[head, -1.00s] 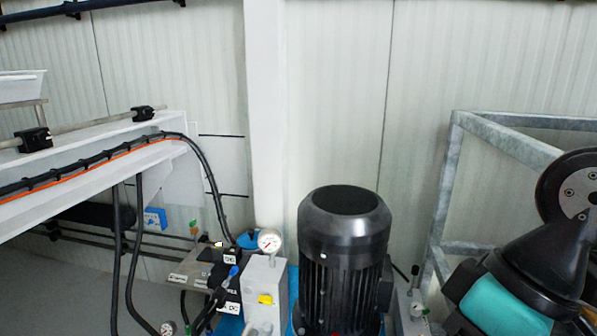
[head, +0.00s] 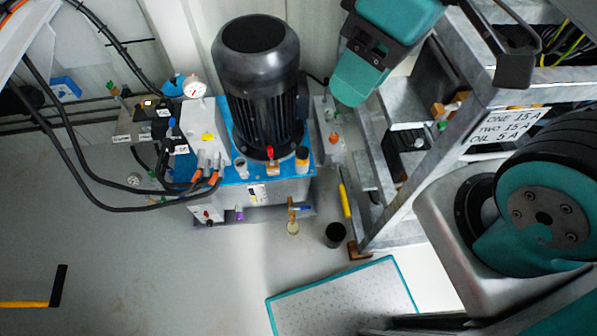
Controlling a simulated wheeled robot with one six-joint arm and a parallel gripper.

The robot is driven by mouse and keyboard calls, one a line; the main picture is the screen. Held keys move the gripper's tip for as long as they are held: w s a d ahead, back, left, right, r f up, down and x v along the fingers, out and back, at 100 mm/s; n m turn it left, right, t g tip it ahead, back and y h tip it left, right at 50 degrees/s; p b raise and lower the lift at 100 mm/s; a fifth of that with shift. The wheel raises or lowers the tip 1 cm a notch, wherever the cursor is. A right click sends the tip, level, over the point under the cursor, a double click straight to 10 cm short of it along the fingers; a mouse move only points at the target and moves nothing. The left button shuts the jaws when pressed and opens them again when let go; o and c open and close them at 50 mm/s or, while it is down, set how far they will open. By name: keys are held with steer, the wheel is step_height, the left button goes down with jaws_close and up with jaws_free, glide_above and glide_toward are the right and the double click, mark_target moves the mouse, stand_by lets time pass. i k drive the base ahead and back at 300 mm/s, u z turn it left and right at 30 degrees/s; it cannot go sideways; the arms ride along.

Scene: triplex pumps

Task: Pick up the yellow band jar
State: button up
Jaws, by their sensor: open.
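A small dark jar with an orange-yellow band (head: 302,158) stands upright on the right end of the blue top of the pump unit (head: 230,178), beside the motor's foot. It best fits the yellow band jar, though it is too small to read in detail. A clear jar (head: 241,168) stands on the same top, left of it. Teal and black parts of my arm show at the upper centre and right. I cannot make out my gripper's fingers in the head view. Nothing visible touches the jar.
A large black motor (head: 260,90) stands just behind the jar. A red-topped item (head: 271,162) is close on its left. A galvanised frame (head: 425,170) stands to the right. A black cup (head: 335,235) and a teal-edged mat (head: 345,300) are on the floor. The left floor is mostly clear.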

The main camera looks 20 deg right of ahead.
mark_target(292, 230)
steer(key=k, duration=0.5)
steer(key=u, duration=1.25)
steer(key=i, duration=0.7)
steer(key=z, duration=1.6)
